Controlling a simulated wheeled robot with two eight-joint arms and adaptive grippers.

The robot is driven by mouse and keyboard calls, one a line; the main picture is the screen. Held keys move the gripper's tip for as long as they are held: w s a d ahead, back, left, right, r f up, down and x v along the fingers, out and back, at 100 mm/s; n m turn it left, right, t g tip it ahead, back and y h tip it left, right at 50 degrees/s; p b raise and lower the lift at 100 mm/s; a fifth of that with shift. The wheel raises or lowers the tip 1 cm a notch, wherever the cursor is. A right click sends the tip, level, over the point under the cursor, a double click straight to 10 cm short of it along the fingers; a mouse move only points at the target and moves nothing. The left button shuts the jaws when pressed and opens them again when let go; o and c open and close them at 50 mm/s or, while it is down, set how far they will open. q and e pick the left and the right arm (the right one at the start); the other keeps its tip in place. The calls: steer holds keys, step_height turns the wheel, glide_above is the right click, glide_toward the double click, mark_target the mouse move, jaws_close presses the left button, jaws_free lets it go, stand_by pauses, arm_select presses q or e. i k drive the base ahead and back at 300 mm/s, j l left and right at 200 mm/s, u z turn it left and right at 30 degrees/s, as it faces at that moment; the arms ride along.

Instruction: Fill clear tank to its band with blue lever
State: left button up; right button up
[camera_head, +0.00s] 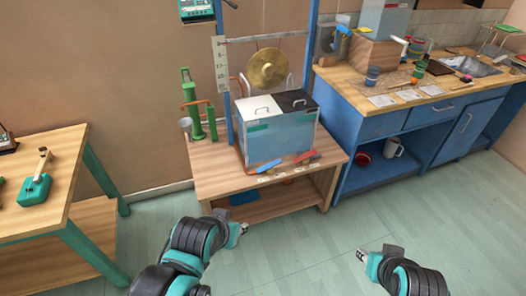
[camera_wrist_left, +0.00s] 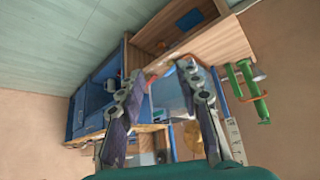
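A two-part tank (camera_head: 262,140) stands on a low wooden stand, with a light lid on its left part and a dark lid on its right part. A green band (camera_head: 257,127) marks its front; the liquid level is not clear. The blue lever (camera_head: 268,166) lies at the tank's front foot, left of the red lever (camera_head: 305,157). My left gripper (camera_head: 241,230) is in front of the stand, apart from the lever. In the left wrist view its fingers (camera_wrist_left: 163,75) are spread, with nothing seen held. My right gripper (camera_head: 362,256) hangs over the floor to the right; its opening is unclear.
The wooden stand (camera_head: 215,182) has a lower shelf. A green pump (camera_head: 192,110) and a brass gong (camera_head: 267,69) are beside and behind the tank. A blue workbench (camera_head: 375,125) is at right, a wooden table (camera_head: 75,160) at left. The floor in front is clear.

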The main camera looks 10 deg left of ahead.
mark_target(277, 162)
steer(key=i+l+u, duration=0.85)
steer(key=l, duration=0.2)
steer(key=i+l+u, duration=0.15)
steer(key=l+u, duration=0.3)
steer(key=l, duration=0.25)
steer(key=i+l+u, duration=0.1)
steer(key=l+u, duration=0.3)
steer(key=l, duration=0.3)
steer(key=l+u, duration=0.45)
steer(key=l, duration=0.35)
steer(key=k+l+u, duration=0.1)
steer(key=l+u, duration=0.35)
steer(key=l, duration=0.3)
steer(key=k+l+u, duration=0.25)
steer(key=l+u, duration=0.15)
steer(key=l, duration=0.35)
